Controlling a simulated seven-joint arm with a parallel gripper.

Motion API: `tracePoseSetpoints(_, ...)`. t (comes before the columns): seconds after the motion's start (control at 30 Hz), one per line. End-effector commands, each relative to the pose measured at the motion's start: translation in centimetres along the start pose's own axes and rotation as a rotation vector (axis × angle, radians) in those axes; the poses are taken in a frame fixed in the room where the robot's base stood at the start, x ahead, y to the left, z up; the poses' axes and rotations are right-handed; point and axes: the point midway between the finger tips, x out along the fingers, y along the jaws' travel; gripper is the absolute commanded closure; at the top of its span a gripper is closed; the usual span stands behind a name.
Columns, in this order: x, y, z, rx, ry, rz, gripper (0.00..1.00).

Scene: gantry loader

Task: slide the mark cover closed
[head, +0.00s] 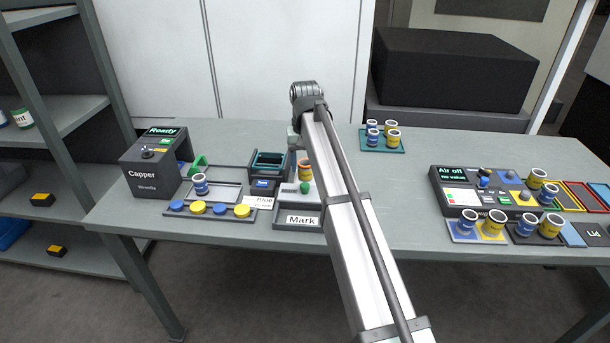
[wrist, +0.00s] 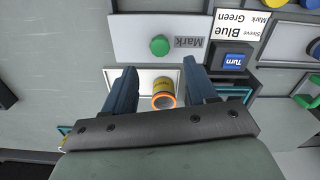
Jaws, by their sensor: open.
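The mark cover (wrist: 130,38) is a light grey plate with a round green knob (wrist: 160,45), beside the "Mark" label in the wrist view. In the head view the knob (head: 305,187) stands behind the "Mark" sign (head: 303,220), and my arm hides part of the station. A yellow can with an orange rim (wrist: 163,92) stands uncovered on a white bay next to the cover's edge; it also shows in the head view (head: 305,170). My gripper (wrist: 160,76) is open, with the can in the picture between its fingers and visible gaps on both sides. The knob is beyond the fingertips.
A blue "Turn" button (wrist: 235,62) and a "Sleeve Blue, Mark Green" card (wrist: 234,22) are beside the mark station. The Capper (head: 152,165) stands at the left, with colored caps in front. A teal tray of cans (head: 384,148) is behind. The table's middle right is clear.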

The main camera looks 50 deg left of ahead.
Motion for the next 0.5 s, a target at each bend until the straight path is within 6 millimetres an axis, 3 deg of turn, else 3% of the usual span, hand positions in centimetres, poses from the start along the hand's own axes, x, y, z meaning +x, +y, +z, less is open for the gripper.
tracePoseSetpoints(0.23, -4.7, 0.0, -0.1, 0.0, 0.002, 0.0, 0.43)
tracePoseSetpoints(0.5, -7.2, 0.0, -0.1, 0.0, 0.002, 0.0, 0.43)
